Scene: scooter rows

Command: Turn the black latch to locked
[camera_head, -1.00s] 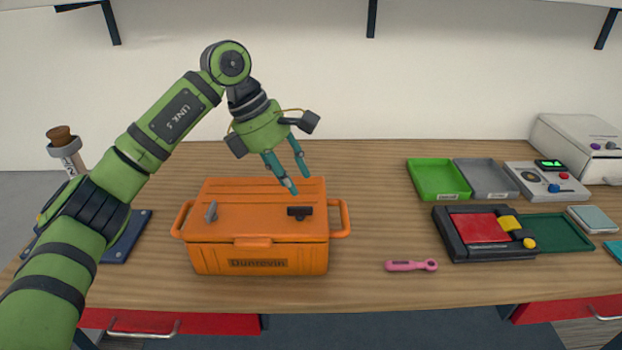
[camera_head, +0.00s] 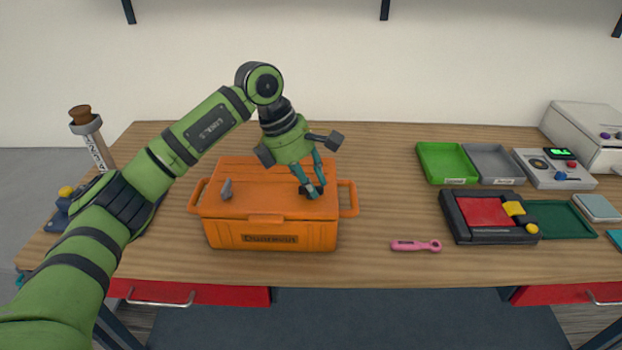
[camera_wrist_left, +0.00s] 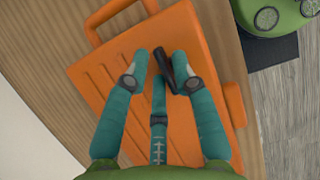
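The black latch (camera_head: 309,191) is on the right part of the orange box's lid (camera_head: 265,170). A grey latch (camera_head: 226,189) stands on the left part of the lid. My left gripper (camera_head: 312,189) points down at the black latch, with its fingertips at lid height around it. In the left wrist view the black latch (camera_wrist_left: 165,66) lies between the fingertips, close to the right one; a gap shows beside the left one. The fingers are apart, and contact with the latch is unclear. The fingers partly hide the latch. My right gripper is in neither view.
A pink tool (camera_head: 415,246) lies right of the box on the wooden table (camera_head: 375,215). Green (camera_head: 447,162) and grey (camera_head: 492,163) trays and a black case with a red panel (camera_head: 484,212) stand farther right. A cork-topped bottle (camera_head: 92,140) is at the left.

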